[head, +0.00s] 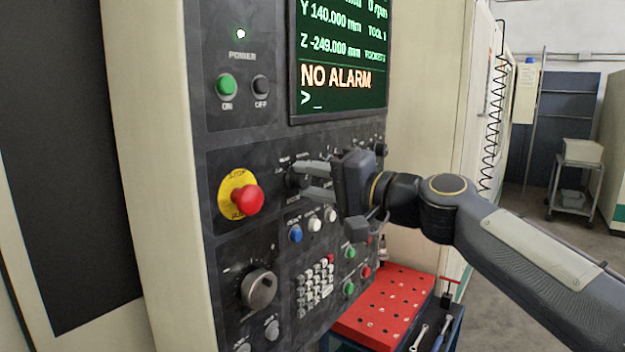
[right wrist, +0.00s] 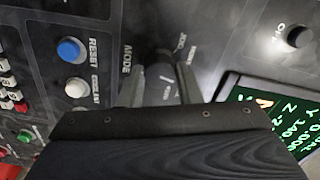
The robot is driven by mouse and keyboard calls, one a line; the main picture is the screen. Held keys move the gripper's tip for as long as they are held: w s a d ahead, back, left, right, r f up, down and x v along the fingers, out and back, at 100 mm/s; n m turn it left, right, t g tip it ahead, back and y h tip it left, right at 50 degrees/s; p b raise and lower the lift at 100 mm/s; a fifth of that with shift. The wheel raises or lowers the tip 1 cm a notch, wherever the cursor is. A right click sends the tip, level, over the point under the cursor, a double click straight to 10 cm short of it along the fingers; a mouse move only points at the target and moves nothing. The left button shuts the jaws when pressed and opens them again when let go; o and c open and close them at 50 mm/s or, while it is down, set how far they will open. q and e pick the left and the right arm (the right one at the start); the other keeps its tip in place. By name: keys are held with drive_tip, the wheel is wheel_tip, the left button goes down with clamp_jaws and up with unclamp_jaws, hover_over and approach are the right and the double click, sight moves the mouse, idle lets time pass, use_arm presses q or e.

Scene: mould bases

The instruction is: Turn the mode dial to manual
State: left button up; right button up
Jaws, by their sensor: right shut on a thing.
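The mode dial (head: 293,180) is a small dark knob on the black control panel (head: 230,135), mostly hidden by my gripper in the head view. In the right wrist view the mode dial (right wrist: 163,88) shows as a grey knob between the two fingers, beside the printed word MODE. My right gripper (head: 303,180) reaches in from the right and is shut on the dial; it also shows in the right wrist view (right wrist: 162,78). The position labels around the dial are partly covered and blurred, so I cannot tell which one it points at. My left gripper is out of view.
A red stop button (head: 248,198) sits left of the dial, and a larger grey knob (head: 259,289) lower left. Blue (head: 295,234) and white (head: 314,225) buttons sit just below the gripper. The screen (head: 340,60) above reads NO ALARM. A red perforated board (head: 385,312) lies below.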

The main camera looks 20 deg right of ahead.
drive_tip(key=shift+m, duration=0.6)
drive_tip(key=o, duration=1)
drive_tip(key=shift+s+d+f, duration=0.1)
drive_tip(key=shift+s+d, duration=0.15)
drive_tip(key=shift+s, duration=0.05)
drive_tip(key=b+v, duration=0.2)
drive_tip(key=v, duration=0.5)
drive_tip(key=shift+b, duration=0.3)
